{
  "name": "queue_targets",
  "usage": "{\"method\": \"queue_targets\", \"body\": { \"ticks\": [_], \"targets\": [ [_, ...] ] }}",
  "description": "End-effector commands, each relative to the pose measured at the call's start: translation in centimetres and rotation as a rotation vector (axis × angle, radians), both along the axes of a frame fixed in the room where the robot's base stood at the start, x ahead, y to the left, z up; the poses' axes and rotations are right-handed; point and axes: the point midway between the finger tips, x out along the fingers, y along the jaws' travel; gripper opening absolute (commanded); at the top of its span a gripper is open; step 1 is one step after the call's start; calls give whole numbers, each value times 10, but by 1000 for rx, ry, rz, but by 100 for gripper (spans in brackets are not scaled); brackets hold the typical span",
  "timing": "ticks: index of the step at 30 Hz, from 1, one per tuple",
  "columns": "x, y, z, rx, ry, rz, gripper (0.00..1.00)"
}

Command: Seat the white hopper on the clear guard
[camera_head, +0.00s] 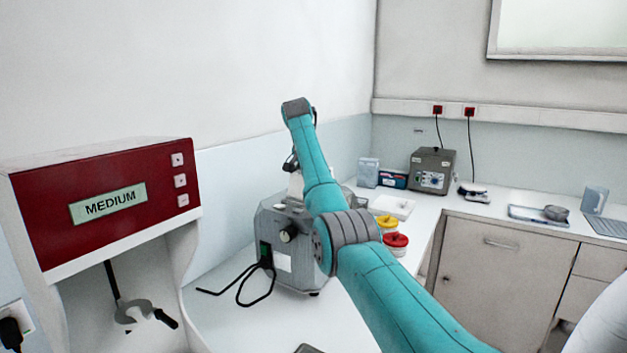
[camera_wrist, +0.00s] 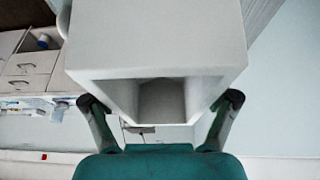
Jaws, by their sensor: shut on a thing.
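My gripper (camera_wrist: 161,99) is shut on the white hopper (camera_wrist: 155,35), with one finger on each side of it in the wrist view. The hopper is a white box shape, its hollow opening facing the wrist camera. In the head view, a small white part of the hopper (camera_head: 295,184) shows beside my arm, above the grey mill (camera_head: 272,232). My arm hides most of the hopper and the mill's top. I cannot make out the clear guard in either view, nor tell whether the hopper touches anything below.
Yellow (camera_head: 387,222) and red-lidded jars (camera_head: 396,241) and a white tray (camera_head: 393,206) are right of the mill. A grey lab device (camera_head: 432,170) stands in the back corner.

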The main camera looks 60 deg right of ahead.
Motion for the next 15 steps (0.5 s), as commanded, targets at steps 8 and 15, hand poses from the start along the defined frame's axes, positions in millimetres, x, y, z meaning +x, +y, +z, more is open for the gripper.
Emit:
{"method": "queue_targets", "body": {
  "ticks": [8, 15],
  "targets": [
    [0, 0, -2, -1, 0, 0, 45],
    [0, 0, -6, 0, 0, 0, 45]
  ]
}}
